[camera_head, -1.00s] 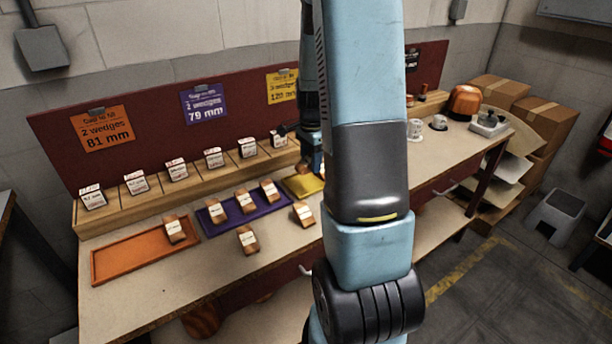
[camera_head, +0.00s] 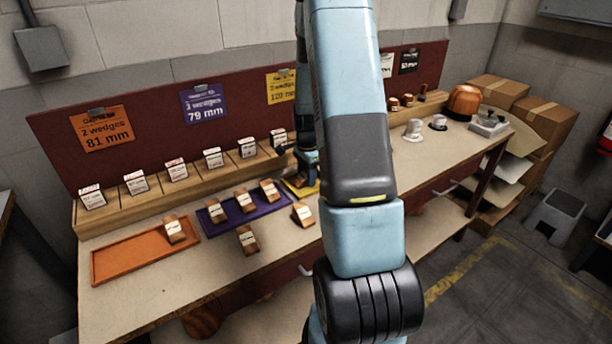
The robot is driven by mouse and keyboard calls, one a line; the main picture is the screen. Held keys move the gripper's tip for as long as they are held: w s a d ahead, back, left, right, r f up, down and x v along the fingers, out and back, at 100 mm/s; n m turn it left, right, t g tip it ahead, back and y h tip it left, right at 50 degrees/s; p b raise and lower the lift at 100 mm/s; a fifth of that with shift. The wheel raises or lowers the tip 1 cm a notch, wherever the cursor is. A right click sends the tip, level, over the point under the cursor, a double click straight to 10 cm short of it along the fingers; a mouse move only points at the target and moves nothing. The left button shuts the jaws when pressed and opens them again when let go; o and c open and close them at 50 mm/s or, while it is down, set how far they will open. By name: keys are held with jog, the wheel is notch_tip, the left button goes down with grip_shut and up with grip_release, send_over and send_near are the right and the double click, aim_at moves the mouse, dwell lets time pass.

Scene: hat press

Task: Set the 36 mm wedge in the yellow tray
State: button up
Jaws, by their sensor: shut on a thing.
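The yellow tray (camera_head: 313,190) lies on the bench right of the purple tray, and my arm hides its right part. My gripper (camera_head: 303,178) is low over the yellow tray, partly hidden. It is shut on a small brown wedge that barely shows beneath it. I cannot read that wedge's label or tell whether it touches the tray. Other wooden wedges with white labels lie in front, one (camera_head: 303,213) just before the yellow tray and one (camera_head: 247,240) before the purple tray. Their sizes are too small to read.
The purple tray (camera_head: 230,222) holds three wedges. The orange tray (camera_head: 130,262) holds one wedge (camera_head: 174,230). A wooden rack (camera_head: 150,197) with labelled cards runs along the back. A yellow sign (camera_head: 281,86) hangs above.

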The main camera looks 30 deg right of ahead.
jog(key=o, duration=1.1)
jog(key=shift+c, duration=0.2)
jog(key=s+a+r+n+t, duration=0.1)
jog(key=s+a+r+n, duration=0.15)
jog(key=r, duration=0.85)
jog(key=s+a+r+n, duration=0.15)
jog(key=a+r, duration=0.25)
jog(key=r, duration=0.6)
jog(key=s+a+r+n+t, duration=0.2)
jog(key=s+a+r+n, duration=0.4)
jog(key=s, duration=0.5)
jog(key=s+a+r+n+t, duration=0.2)
jog(key=s+a+r+n, duration=0.4)
jog(key=s, duration=0.4)
jog(key=shift+s+a+r+n+t, duration=0.3)
jog(key=shift+s+a+r+n, duration=0.05)
jog(key=shift+a+n, duration=0.5)
